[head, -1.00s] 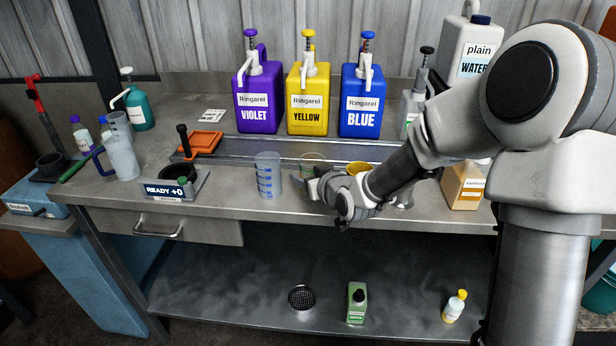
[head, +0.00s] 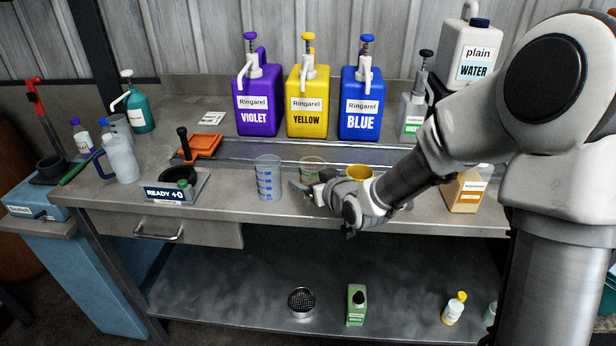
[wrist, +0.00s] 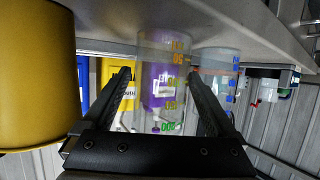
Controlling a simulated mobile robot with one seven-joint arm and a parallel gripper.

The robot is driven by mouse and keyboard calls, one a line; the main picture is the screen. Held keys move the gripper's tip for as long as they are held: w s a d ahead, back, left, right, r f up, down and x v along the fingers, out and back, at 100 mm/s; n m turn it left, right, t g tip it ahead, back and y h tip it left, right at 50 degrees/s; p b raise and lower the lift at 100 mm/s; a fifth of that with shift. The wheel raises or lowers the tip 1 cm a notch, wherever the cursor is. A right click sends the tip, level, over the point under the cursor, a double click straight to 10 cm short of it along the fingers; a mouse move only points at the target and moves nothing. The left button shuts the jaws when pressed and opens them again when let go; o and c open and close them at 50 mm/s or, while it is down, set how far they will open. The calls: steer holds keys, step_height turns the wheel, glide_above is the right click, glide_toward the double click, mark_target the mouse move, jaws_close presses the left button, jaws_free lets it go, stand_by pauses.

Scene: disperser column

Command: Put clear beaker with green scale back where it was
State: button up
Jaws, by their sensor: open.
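The clear beaker with green scale (wrist: 164,75) stands upside down in the wrist picture, between the two fingers of my gripper (wrist: 160,82). Its marks run from yellowish to green. My gripper is open, with a finger on either side of the beaker; whether they touch it I cannot tell. In the head view, the beaker's upper part (head: 312,163) shows on the counter, just behind my gripper (head: 304,190), which hides its lower part.
A clear beaker with blue scale (head: 268,180) stands close on the left. A yellow cup (head: 359,172) stands close on the right. Violet (head: 257,100), yellow (head: 307,100) and blue (head: 361,102) dispensers stand behind. The READY display (head: 172,190) is farther left on the counter (head: 225,200).

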steer(key=p+v, duration=0.2)
steer(key=v, duration=0.7)
steer(key=shift+s+d, duration=0.2)
steer(key=shift+s, duration=0.1)
steer(key=shift+r, duration=0.1)
